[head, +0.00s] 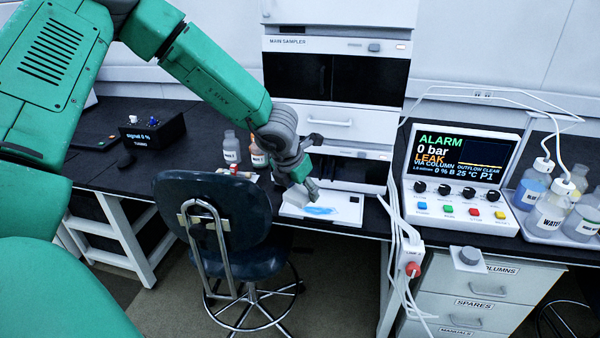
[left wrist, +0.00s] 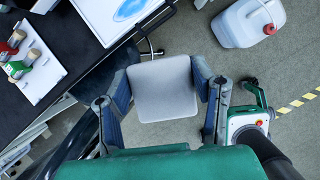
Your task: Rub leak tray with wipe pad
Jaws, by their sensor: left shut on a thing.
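The leak tray (head: 347,212) is a shallow white tray on the dark bench below the sampler stack, with a blue wet patch (head: 320,211) in it. In the left wrist view the tray (left wrist: 88,12) and its blue patch (left wrist: 130,9) show at the top left. My left gripper (head: 304,186) is over the left part of the tray. In the left wrist view the left gripper (left wrist: 165,78) is shut on the grey square wipe pad (left wrist: 162,92). I cannot tell whether the pad touches the tray. My right gripper is not in view.
A dark chair (head: 213,215) stands before the bench. The main sampler (head: 335,75) rises behind the tray. An alarm console (head: 462,180) and bottles (head: 549,213) are at the right. A white jug (left wrist: 247,24) stands on the floor.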

